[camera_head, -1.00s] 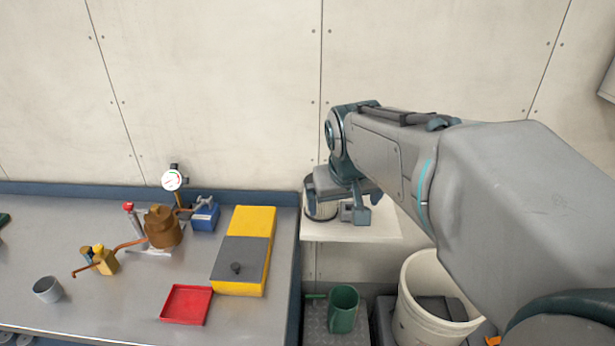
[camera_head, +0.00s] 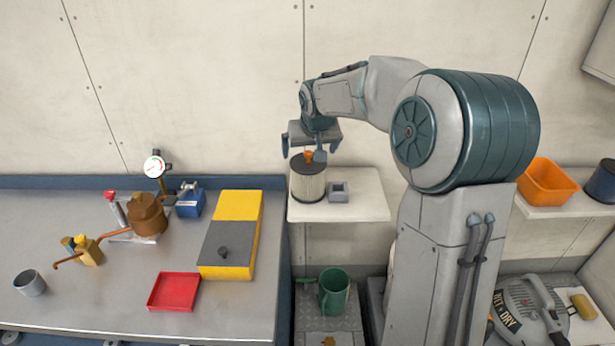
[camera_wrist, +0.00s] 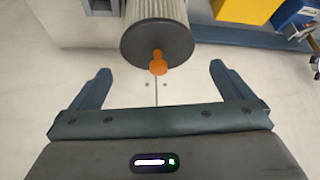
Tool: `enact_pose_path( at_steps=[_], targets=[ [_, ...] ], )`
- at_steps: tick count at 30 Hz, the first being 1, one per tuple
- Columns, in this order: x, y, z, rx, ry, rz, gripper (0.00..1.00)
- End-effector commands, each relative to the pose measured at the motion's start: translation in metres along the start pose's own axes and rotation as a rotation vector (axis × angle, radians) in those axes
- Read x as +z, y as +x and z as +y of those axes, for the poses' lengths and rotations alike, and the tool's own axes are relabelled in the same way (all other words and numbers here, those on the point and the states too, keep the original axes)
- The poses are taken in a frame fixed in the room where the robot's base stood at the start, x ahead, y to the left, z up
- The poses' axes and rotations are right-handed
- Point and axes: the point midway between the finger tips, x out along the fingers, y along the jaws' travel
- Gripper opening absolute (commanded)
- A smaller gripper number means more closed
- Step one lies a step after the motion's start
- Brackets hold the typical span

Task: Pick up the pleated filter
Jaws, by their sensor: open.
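The pleated filter (camera_head: 308,180) is a pale ribbed cylinder with a dark top cap and an orange knob. It stands upright on a small white shelf (camera_head: 362,205) right of the bench. My gripper (camera_head: 310,145) is open and empty, just above the filter's top, with one finger in front of the knob in the head view. In the wrist view the filter (camera_wrist: 158,35) shows its dark cap and orange knob beyond the open fingers of my gripper (camera_wrist: 157,85), roughly centred between them. The fingers do not appear to touch it.
A small grey block (camera_head: 339,193) stands close on the filter's right. The metal bench (camera_head: 100,300) at left holds a yellow and grey box (camera_head: 232,235), a red tray (camera_head: 173,292) and a gauge (camera_head: 154,166). A green jug (camera_head: 334,290) stands below the shelf.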

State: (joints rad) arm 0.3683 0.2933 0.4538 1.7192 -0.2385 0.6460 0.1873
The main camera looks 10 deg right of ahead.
Motion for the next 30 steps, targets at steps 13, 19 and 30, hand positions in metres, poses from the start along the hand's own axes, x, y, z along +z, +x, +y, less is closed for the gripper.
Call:
enact_pose_path(
  at_steps=[13,19,30],
  targets=[
    [0.002,0.042,0.002,0.0,0.001,-0.003,1.0],
    [0.004,0.069,0.003,0.0,-0.001,-0.002,1.0],
    [0.004,0.077,0.004,0.002,0.001,0.0,0.97]
  ],
)
